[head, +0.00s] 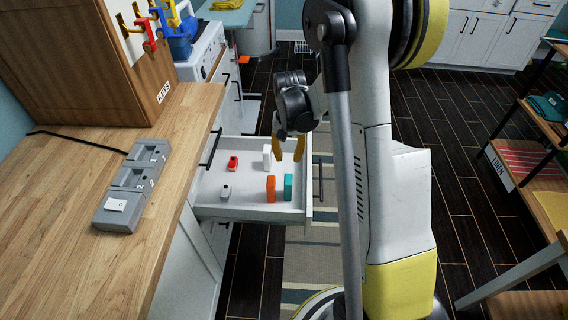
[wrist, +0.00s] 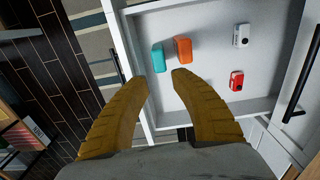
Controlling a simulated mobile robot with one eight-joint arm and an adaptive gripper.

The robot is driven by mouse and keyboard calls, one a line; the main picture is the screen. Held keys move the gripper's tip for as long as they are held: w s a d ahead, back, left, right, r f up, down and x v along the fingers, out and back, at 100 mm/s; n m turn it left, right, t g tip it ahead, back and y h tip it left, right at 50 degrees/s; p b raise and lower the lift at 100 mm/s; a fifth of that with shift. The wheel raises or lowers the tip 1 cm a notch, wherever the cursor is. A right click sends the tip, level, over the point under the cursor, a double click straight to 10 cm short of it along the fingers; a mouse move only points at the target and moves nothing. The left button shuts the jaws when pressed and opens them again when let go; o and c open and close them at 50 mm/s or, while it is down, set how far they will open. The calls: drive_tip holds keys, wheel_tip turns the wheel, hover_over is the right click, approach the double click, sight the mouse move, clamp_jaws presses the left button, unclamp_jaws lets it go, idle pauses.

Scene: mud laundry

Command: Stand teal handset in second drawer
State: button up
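The teal handset (head: 288,187) is in the open white drawer (head: 240,212), near its front panel and close beside an orange handset (head: 270,188). It appears to stand upright. In the wrist view the teal handset (wrist: 158,58) lies beyond my fingertips, with the orange handset (wrist: 183,49) just right of it. My gripper (head: 290,150) is over the drawer's front part, fingers pointing down. It also shows in the wrist view (wrist: 160,82), its yellow fingers apart with nothing between them. Whether this drawer is the second one cannot be told.
A wooden counter (head: 170,130) at left bears a grey dock (head: 133,185) with a white piece. A shelf (head: 530,170) stands right.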

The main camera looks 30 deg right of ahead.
drive_tip(key=s+a+r+n+t, duration=0.25)
drive_tip(key=a+r, duration=0.25)
drive_tip(key=r, duration=0.5)
drive_tip(key=s+a+r+n+t, duration=0.2)
drive_tip(key=s+a+r, duration=0.2)
drive_tip(key=s, duration=0.3)
drive_tip(key=s+a+r+n+t, duration=0.2)
drive_tip(key=s+a+r, duration=0.3)
drive_tip(key=s, duration=0.3)
drive_tip(key=shift+s+a+r, duration=0.2)
drive_tip(key=shift+a+r, duration=0.1)
drive_tip(key=shift+a, duration=0.3)
drive_tip(key=shift+t, duration=0.25)
